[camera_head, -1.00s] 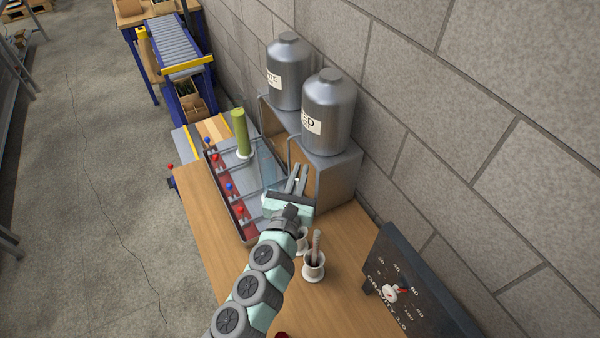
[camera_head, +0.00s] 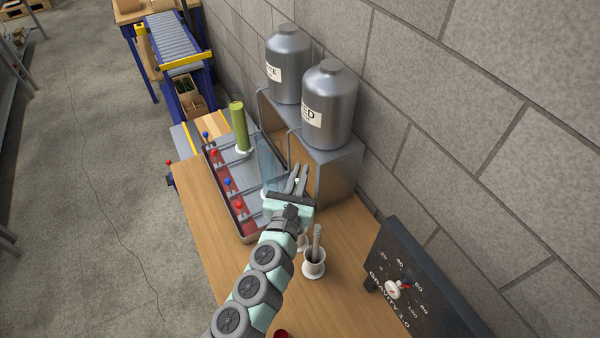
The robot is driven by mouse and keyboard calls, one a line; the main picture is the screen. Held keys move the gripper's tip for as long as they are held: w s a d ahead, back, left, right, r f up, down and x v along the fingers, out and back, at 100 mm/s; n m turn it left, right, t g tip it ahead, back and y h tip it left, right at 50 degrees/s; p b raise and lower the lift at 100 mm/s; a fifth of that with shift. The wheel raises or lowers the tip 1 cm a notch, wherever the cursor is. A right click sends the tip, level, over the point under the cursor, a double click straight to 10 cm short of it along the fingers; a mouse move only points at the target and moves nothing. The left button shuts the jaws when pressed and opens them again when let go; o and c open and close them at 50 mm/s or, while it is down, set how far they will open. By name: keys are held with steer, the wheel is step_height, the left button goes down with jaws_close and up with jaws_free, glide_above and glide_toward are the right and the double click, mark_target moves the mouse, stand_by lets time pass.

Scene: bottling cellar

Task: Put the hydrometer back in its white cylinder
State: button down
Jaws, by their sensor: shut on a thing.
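My gripper (camera_head: 298,181) is over the right side of the bench, in front of the steel stand. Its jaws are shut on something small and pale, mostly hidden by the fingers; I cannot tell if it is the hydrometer. A small white cup-like cylinder (camera_head: 314,270) stands upright on the bench, below and to the right of my gripper, with a greyish rod (camera_head: 316,241) standing in it. I cannot tell what the rod is. Another white object (camera_head: 303,242) beside it is mostly hidden by my arm.
A framed tray (camera_head: 247,236) with red and blue knobs lies left of my gripper, with a green cylinder (camera_head: 239,127) at its far end. Two steel tanks (camera_head: 328,105) top the stand (camera_head: 335,178). A dark gauge board (camera_head: 425,285) stands at right. The front-left bench (camera_head: 210,213) is clear.

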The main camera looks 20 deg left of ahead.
steer(key=shift+f+b, duration=0.95)
steer(key=shift+f, duration=0.15)
steer(key=c, duration=1.5)
jaws_free()
steer(key=shift+o, duration=0.2)
steer(key=s+d, duration=0.1)
steer(key=s, duration=0.9)
steer(key=shift+s+d+p, duration=0.35)
steer(key=shift+p, duration=0.1)
